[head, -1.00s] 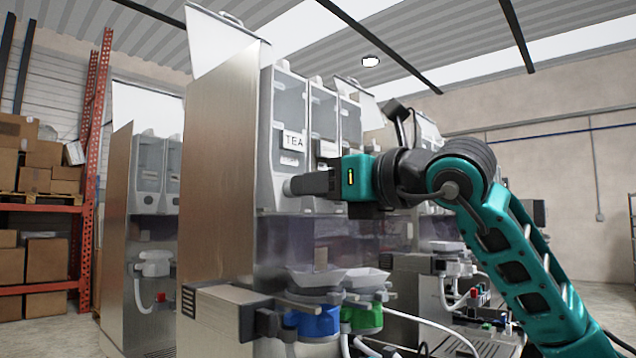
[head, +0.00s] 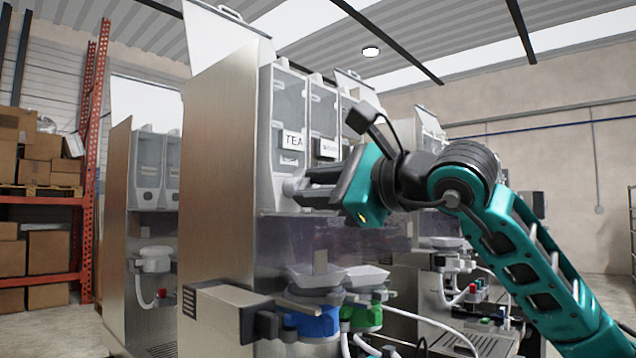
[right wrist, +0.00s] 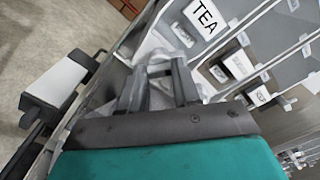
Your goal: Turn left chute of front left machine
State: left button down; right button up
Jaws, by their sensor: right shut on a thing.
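The nearest machine (head: 222,150) has a tall steel side and a row of clear canisters. Its leftmost canister (head: 290,105) bears a TEA label, which also shows in the right wrist view (right wrist: 205,15). A pale chute (right wrist: 160,78) sits low on the front of this canister, mostly hidden by the gripper in the head view. My right gripper (head: 293,193) comes from the right and is shut on this chute, with its two fingers on either side of it. The gripper is tilted about its own axis. My left gripper is not in view.
Below the gripper are white funnels (head: 317,278) over a blue collar (head: 313,321) and a green one (head: 362,316). More canisters (head: 323,115) stand close to the right. Another machine (head: 147,230) stands left behind, beyond it an orange rack (head: 88,165) with boxes.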

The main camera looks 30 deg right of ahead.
jog(key=n, duration=0.3)
jog(key=shift+n+p, duration=0.3)
jog(key=shift+n, duration=1.7)
jog(key=o, duration=1.1)
jog(key=shift+c, duration=0.2)
jog(key=shift+f, duration=0.1)
